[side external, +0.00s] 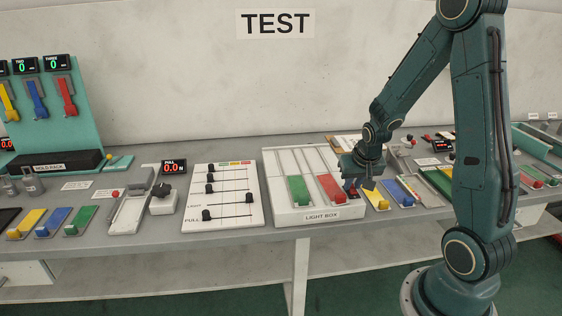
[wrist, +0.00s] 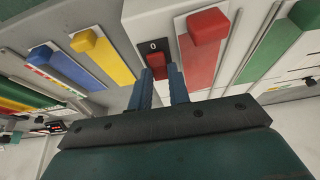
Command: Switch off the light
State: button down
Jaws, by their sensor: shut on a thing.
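The white light box (side external: 296,217) stands on the bench, labelled LIGHT BOX, with a green slider (side external: 299,190) and a red slider (side external: 332,188) on top. A small red switch (wrist: 154,57) in a dark housing marked 0 sits beside the red slider in the wrist view. My gripper (side external: 360,186) is down at the right end of the box. In the wrist view its two blue fingers (wrist: 160,70) are close together at the switch, with its red part between their tips. The fingers partly hide the switch. I cannot tell whether any light is lit.
Left of the box is a white panel (side external: 222,220) with black sliders. Close on the right are a yellow slider (side external: 380,202) and a blue slider (side external: 402,195). A teal rack (side external: 88,125) with coloured levers stands at far left.

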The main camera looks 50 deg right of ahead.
dwell(0.4)
jog(key=c, duration=1.6)
grip_release()
jog(key=shift+r, duration=0.1)
jog(key=v, duration=1.3)
jog(key=shift+s+a+r, duration=0.15)
jog(key=shift+s+a, duration=0.15)
jog(key=shift+a, duration=0.1)
